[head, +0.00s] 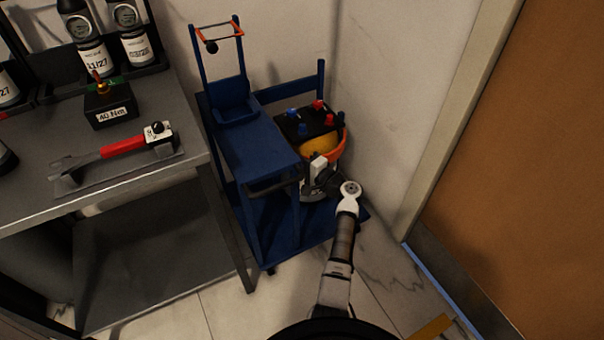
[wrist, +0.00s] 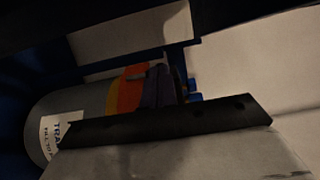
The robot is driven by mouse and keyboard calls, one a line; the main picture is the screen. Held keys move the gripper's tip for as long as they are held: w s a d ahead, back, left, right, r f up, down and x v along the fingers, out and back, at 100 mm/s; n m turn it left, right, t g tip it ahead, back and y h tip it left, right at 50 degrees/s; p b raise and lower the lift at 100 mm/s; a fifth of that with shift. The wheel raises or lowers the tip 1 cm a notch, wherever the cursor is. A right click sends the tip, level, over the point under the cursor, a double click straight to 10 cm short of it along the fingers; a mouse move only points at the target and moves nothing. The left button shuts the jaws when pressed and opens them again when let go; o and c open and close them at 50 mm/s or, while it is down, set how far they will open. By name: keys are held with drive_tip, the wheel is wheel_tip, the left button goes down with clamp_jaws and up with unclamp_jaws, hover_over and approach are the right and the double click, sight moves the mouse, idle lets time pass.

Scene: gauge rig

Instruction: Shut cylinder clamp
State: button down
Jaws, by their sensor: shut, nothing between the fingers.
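A gas cylinder (head: 318,143) with a yellow top stands on the lower deck of a blue trolley (head: 262,148). An orange curved band, which looks like the cylinder clamp (head: 342,149), shows at the cylinder's right side in the head view. Whether its far end is latched cannot be seen. My gripper (head: 314,182) is shut and empty, low in front of the cylinder. Contact cannot be told. In the wrist view the grey cylinder (wrist: 85,100) lies sideways with a white label, and an orange part (wrist: 130,88) shows beside a dark part.
A metal workbench (head: 170,175) with a red-handled torque wrench (head: 122,145) stands left. The wall is close behind and right, with a brown door (head: 530,150) further right. Tiled floor is clear in front.

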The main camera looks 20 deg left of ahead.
drive_tip(key=shift+b+x, duration=0.4)
drive_tip(key=shift+x, duration=0.65)
drive_tip(key=shift+a+r, duration=0.2)
drive_tip(key=shift+a, duration=0.05)
drive_tip(key=shift+s+d, duration=0.1)
